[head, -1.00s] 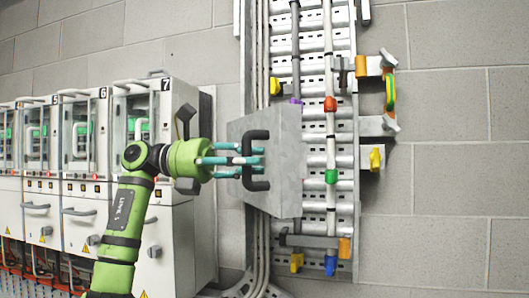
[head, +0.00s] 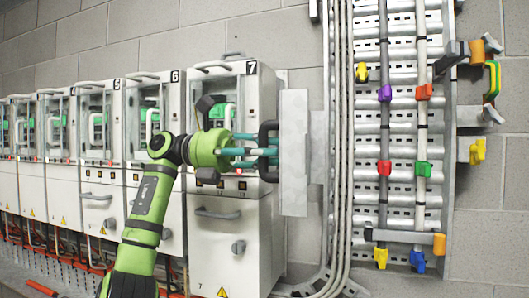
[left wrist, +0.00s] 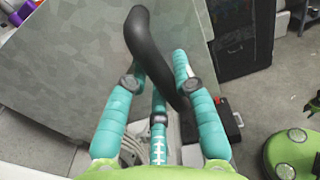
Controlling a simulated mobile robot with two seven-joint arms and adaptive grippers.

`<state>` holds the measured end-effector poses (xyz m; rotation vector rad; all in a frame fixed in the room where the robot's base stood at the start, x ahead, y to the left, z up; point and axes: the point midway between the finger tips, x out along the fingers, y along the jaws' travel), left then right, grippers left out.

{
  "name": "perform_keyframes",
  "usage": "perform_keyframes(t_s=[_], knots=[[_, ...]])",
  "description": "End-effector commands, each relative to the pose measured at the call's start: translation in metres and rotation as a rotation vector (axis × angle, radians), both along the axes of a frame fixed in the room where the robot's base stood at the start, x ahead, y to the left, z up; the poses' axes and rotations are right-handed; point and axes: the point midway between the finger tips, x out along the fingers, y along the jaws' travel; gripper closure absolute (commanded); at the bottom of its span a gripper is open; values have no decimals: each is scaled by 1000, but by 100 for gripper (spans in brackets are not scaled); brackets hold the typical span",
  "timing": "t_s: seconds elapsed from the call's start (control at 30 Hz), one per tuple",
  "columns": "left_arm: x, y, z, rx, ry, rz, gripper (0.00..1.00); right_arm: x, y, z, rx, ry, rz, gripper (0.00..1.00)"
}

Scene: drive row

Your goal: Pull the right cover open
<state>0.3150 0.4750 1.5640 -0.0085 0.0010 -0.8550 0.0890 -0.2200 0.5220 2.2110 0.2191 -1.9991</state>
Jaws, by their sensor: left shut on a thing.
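The cover (head: 294,190) is a grey metal plate with a black bar handle (head: 264,136). In the head view it shows as a narrow upright panel, left of the cable tray (head: 404,205) and clear of its rungs. My left gripper (head: 268,151) is shut on the handle, its teal fingers around the bar. In the left wrist view the plate (left wrist: 75,60) fills the upper left, and the handle (left wrist: 150,50) runs between the fingers (left wrist: 157,95). My right gripper is not in view.
White cabinets stand in a row on the left; the one numbered 7 (head: 235,215) is just behind my left gripper. Pale cables (head: 340,130) run beside the tray. Coloured clips sit on its pipes, including a purple one (head: 385,93) and a green one (head: 423,168). Brackets (head: 468,115) stick out at right.

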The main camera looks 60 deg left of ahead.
Motion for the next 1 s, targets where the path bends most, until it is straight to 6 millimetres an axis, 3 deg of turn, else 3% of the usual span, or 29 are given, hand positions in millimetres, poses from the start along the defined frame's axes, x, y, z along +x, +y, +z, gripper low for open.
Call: perform_keyframes(t_s=[0.43, 0.47, 0.5, 0.83, 1.0], knots=[[0, 0, -1, 2, 7, 2, 100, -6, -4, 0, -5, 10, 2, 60], [0, 0, -1, 2, 7, 2, 70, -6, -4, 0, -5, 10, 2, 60], [0, 0, -1, 2, 7, 2, 63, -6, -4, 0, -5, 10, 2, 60], [0, 1, -1, 0, 4, 2, 63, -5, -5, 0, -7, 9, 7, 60], [-8, 12, -2, 1, 11, 6, 63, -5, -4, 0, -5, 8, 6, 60]])
